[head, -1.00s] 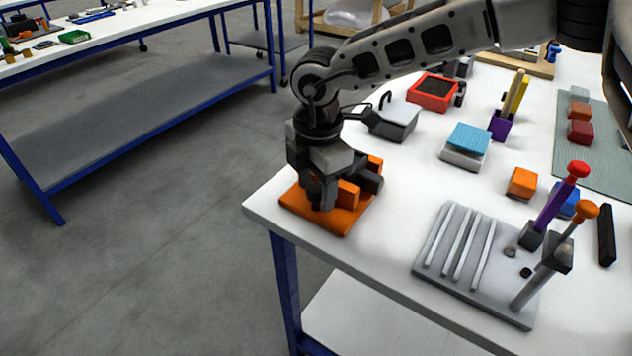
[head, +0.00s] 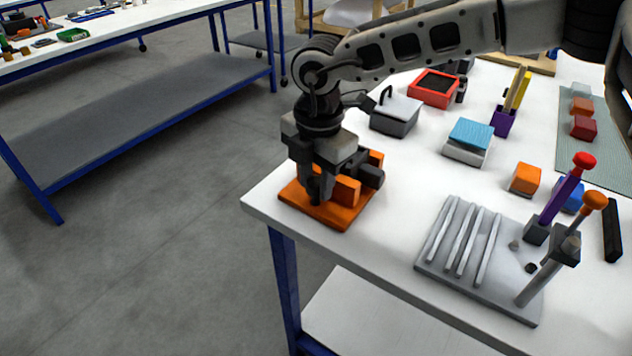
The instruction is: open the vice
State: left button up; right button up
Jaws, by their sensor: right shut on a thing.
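The orange vice (head: 337,214) sits at the near left corner of the white table. Its flat orange base and upright orange jaw blocks show, with a dark round part on its right side. My right gripper (head: 316,196) points down over the left part of the vice. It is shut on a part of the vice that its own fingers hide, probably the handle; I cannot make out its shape. My left gripper is not in view.
A grey plate with ridges (head: 470,262) and two levers stands to the right. A grey lidded box (head: 395,118), a red tray (head: 435,101), a blue-topped box (head: 468,137) and an orange block (head: 525,178) stand behind. The table edge (head: 300,236) is close to the vice.

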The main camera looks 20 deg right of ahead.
jog(key=shift+f+n+b, duration=0.15)
jog(key=shift+n+b, duration=0.4)
jog(key=shift+n, duration=0.45)
jog(key=n+b, duration=0.1)
jog(key=n, duration=0.2)
jog(key=shift+n+b, duration=0.4)
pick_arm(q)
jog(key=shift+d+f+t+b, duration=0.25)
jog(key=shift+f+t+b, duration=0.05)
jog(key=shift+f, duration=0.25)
pick_arm(e)
jog(key=shift+n, duration=0.7)
jog(key=shift+r, duration=0.2)
